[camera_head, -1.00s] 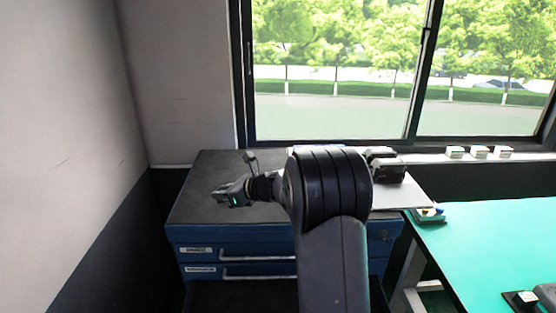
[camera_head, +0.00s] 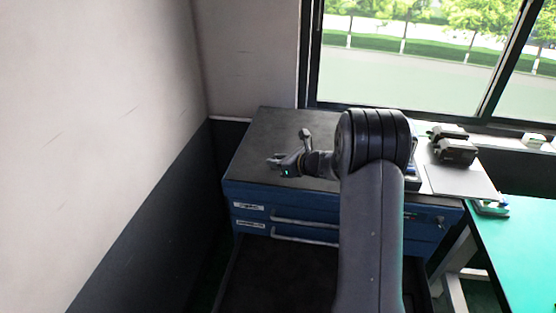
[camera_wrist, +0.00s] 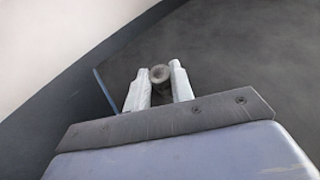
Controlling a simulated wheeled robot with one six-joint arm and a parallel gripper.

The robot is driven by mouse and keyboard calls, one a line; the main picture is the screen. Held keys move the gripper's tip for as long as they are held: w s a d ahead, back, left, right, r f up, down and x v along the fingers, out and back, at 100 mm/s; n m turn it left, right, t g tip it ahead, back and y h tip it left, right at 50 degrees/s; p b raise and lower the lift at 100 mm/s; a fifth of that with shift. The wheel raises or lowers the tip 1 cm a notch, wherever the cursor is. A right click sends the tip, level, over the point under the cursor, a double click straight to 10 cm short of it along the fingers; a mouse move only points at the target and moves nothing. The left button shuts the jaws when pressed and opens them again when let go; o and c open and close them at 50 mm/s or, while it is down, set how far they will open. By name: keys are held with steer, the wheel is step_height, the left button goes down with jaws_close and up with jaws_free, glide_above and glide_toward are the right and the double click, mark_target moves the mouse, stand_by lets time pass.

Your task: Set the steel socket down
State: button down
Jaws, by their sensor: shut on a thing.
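In the wrist view my gripper (camera_wrist: 158,82) is shut on the steel socket (camera_wrist: 159,73), a small round grey piece with a hole in its end, held between the two light fingers. The dark top of the blue cabinet shows beyond the fingertips. In the head view my gripper (camera_head: 276,161) is over the left part of the cabinet top (camera_head: 275,128). The socket is too small to make out there. I cannot tell whether the socket touches the cabinet top.
The blue drawer cabinet (camera_head: 258,209) stands by the wall and under the window. Dark devices (camera_head: 455,150) sit on a pale board (camera_head: 458,182) at right. A green table (camera_head: 525,235) stands farther right. The cabinet top left of my arm looks clear.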

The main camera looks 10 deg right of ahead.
steer(key=shift+f, duration=0.1)
steer(key=shift+f+b, duration=0.25)
steer(key=shift+b, duration=0.05)
steer(key=c, duration=1.2)
jaws_free()
steer(key=shift+r, duration=0.1)
steer(key=shift+c, duration=0.2)
steer(key=shift+r+p, duration=0.2)
steer(key=shift+p, duration=0.1)
steer(key=b+v, duration=0.2)
steer(key=v, duration=1)
steer(key=shift+a, duration=0.1)
